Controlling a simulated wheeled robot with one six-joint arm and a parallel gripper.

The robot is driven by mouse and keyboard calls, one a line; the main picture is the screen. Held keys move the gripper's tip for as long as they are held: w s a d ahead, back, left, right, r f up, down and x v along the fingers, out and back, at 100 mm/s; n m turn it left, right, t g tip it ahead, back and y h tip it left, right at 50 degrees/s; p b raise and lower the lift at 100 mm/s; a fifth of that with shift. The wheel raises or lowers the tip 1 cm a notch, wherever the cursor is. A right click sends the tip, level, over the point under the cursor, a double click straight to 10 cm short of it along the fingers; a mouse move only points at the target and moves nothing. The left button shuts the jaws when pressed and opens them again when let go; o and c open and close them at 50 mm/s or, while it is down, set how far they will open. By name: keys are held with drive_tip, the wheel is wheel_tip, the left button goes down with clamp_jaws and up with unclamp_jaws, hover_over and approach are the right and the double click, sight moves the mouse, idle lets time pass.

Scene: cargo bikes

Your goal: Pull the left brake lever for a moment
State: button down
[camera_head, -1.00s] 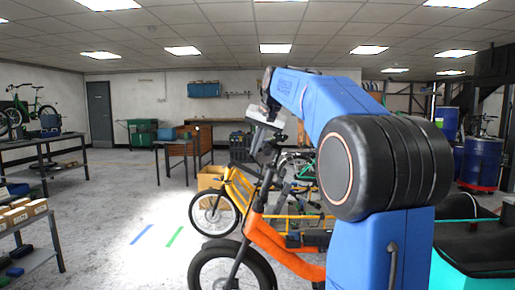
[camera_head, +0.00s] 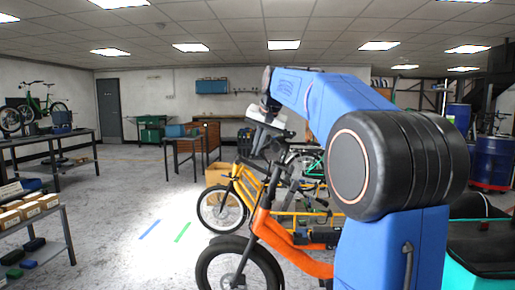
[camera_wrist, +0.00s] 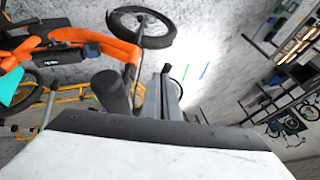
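The orange cargo bike (camera_head: 270,228) stands in front of me, its front wheel (camera_head: 238,268) at bottom centre. It also shows in the wrist view (camera_wrist: 90,38). My gripper (camera_head: 262,148) is at the bike's handlebar height in the head view, overlapping the handlebar area. In the wrist view a thick black handlebar grip (camera_wrist: 111,92) points toward the camera. My gripper's grey fingers (camera_wrist: 168,92) are just to its right, seen nearly edge-on. I cannot tell whether they are open, or touch anything. The left brake lever is not clearly distinguishable in either view.
A yellow cargo bike (camera_head: 236,186) stands just behind the orange one. A shelf with boxes (camera_head: 30,212) is at the left edge and a teal cargo box (camera_head: 480,262) at lower right. The floor left of the bikes is clear, with blue and green tape marks (camera_head: 182,232).

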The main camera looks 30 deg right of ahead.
drive_tip(key=shift+d, duration=0.15)
idle(0.5)
drive_tip(key=shift+s+d+r, duration=0.25)
drive_tip(key=shift+d, duration=0.3)
drive_tip(key=v, duration=1)
idle(0.5)
drive_tip(key=s+a+f+n, duration=0.2)
drive_tip(key=s+a+f, duration=0.3)
drive_tip(key=s+f, duration=0.6)
drive_tip(key=s+a+f+n+g, duration=0.1)
drive_tip(key=s+a+f+n, duration=0.2)
drive_tip(key=s+f, duration=0.8)
drive_tip(key=s+a+f+n, duration=0.3)
drive_tip(key=s+a+f, duration=0.4)
drive_tip(key=f, duration=1.2)
drive_tip(key=s, duration=0.4)
drive_tip(key=shift+a+f, duration=0.3)
